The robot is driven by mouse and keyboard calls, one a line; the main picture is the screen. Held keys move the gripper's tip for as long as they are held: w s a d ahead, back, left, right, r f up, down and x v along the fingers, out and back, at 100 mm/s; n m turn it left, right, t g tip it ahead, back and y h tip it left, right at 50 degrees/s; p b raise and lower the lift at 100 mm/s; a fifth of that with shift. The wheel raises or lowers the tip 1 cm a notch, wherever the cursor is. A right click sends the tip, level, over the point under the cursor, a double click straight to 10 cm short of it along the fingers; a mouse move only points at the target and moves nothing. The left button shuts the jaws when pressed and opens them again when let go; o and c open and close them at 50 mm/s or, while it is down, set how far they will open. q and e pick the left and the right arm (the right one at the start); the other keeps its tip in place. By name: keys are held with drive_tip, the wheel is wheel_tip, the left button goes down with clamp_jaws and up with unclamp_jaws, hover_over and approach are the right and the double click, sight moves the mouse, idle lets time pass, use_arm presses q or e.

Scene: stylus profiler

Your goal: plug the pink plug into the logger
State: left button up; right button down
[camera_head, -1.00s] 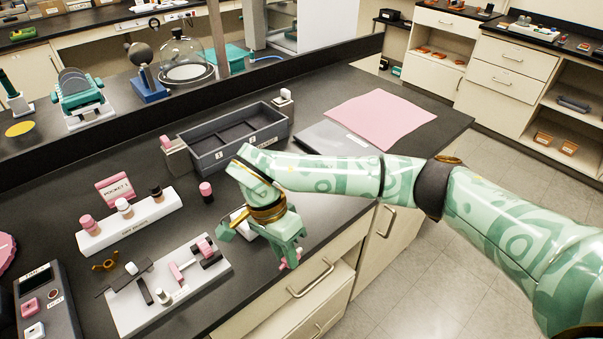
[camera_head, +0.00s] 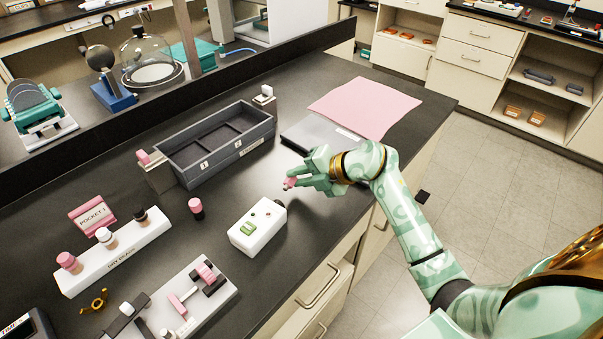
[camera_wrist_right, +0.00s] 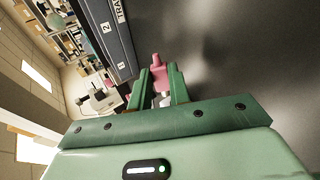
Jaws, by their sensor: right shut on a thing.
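My right gripper (camera_head: 291,181) is shut on a small pink plug (camera_head: 288,185), held above the dark bench to the right of the tray. In the right wrist view the pink plug (camera_wrist_right: 159,74) sits between the two green fingers (camera_wrist_right: 160,82), with a whitish part near its base. A white box (camera_head: 257,228) stands below and left of the gripper, near the bench's front edge. It has a green block and small round parts on top; I take it to be the logger, though no label is readable. The plug is apart from it. My left gripper is not in view.
A grey compartment tray (camera_head: 215,150) stands behind, with a grey flat panel (camera_head: 318,136) and pink mat (camera_head: 365,108) to the right. A white rack of bottles (camera_head: 115,255) and a white fixture board (camera_head: 190,310) are left. Bench between tray and box is mostly clear.

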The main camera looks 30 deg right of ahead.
sight(301, 202)
drive_tip(key=shift+d+f+m+t+h, duration=0.35)
drive_tip(key=shift+d+f+m, duration=0.15)
drive_tip(key=shift+d, duration=0.15)
drive_tip(key=shift+d+f+m+t+h, duration=0.4)
drive_tip(key=shift+d+m, duration=0.1)
drive_tip(key=shift+d, duration=0.1)
drive_tip(key=shift+s+d+f, duration=0.1)
drive_tip(key=shift+d+f, duration=0.05)
drive_tip(key=shift+d, duration=0.2)
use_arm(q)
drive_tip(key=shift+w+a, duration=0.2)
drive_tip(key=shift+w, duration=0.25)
